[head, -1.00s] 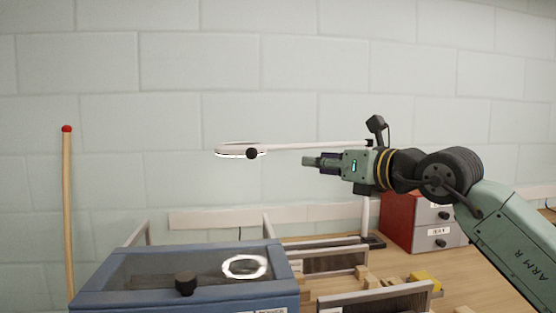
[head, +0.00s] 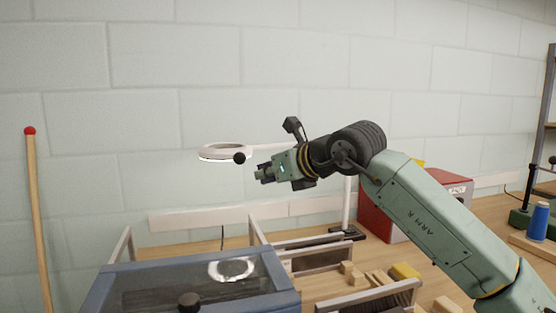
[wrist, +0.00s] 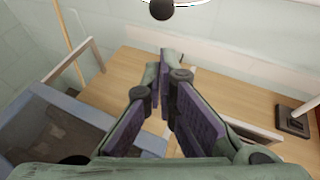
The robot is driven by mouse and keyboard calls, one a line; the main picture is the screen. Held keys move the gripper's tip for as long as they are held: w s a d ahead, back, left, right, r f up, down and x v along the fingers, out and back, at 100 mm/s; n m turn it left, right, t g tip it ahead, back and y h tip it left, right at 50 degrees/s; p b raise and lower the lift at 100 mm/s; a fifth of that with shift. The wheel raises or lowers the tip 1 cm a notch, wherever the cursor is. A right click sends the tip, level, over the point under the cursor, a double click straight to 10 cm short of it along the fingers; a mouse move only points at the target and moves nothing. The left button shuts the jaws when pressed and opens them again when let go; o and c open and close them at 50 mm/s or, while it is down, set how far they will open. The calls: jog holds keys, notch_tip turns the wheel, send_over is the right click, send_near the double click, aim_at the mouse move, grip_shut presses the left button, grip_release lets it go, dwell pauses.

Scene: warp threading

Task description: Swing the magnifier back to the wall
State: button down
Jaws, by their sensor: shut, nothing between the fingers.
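The magnifier is a white lit ring (head: 224,152) with a black knob (head: 239,158) on its near rim. It hangs level in front of the wall, on a pale arm reaching right to a post (head: 347,205) on the bench, partly hidden behind my gripper. My gripper (head: 261,174) is shut and empty, just right of and slightly below the knob, apart from it in the picture. In the wrist view the knob (wrist: 162,9) shows at the top edge, beyond my closed fingertips (wrist: 168,58). Most of the ring is cut off there.
A blue case (head: 150,275) with a dark clear lid stands below the ring and mirrors it. A wooden stick (head: 37,210) with a red tip is at left. Wooden blocks and a yellow block (head: 404,272) lie on the bench. A red drawer cabinet (head: 378,218) stands behind my arm.

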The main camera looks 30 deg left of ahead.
jog(key=a, duration=0.1)
jog(key=w+a+p, duration=0.1)
jog(key=a, duration=0.1)
jog(key=a+p, duration=0.1)
jog(key=a, duration=0.1)
jog(key=shift+w+r, duration=0.15)
jog(key=shift+w, duration=0.15)
